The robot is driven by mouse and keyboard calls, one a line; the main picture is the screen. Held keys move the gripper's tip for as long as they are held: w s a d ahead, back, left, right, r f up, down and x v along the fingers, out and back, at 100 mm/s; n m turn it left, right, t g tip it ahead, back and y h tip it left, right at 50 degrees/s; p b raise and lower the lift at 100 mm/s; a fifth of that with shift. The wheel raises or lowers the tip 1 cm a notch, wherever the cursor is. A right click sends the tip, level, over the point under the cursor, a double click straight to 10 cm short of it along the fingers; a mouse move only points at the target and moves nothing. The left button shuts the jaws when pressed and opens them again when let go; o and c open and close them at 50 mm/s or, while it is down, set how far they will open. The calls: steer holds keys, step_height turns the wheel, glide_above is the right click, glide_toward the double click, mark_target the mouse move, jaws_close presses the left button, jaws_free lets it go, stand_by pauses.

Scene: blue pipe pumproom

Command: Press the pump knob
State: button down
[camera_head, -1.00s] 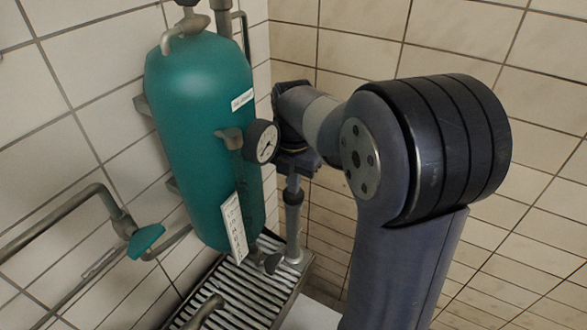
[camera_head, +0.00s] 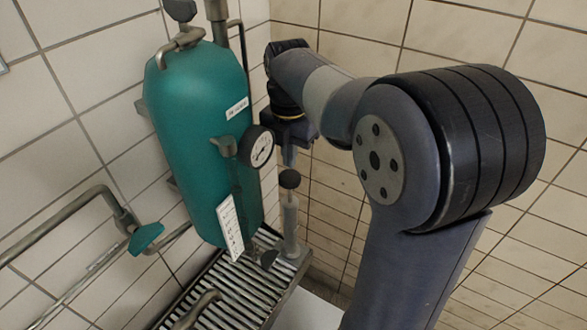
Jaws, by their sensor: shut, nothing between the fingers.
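The pump knob (camera_head: 290,178) is a round black cap on top of a slim upright grey pump cylinder (camera_head: 290,222). The pump stands at the right of the green tank, on the slatted metal grate. My gripper (camera_head: 289,157) points down just above the knob, its fingers shut and empty. A small gap seems to show between fingertips and knob. The gripper's upper part is partly hidden by my arm and the gauge.
The green tank (camera_head: 200,130) with a pressure gauge (camera_head: 257,146) stands close at the gripper's left. Pipes with a teal valve handle (camera_head: 146,238) run along the left wall. The slatted grate (camera_head: 240,285) lies below. Tiled walls close the corner behind.

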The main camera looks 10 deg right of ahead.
step_height(320, 180, up, 5)
steer(key=shift+r, duration=0.2)
stand_by(1.1)
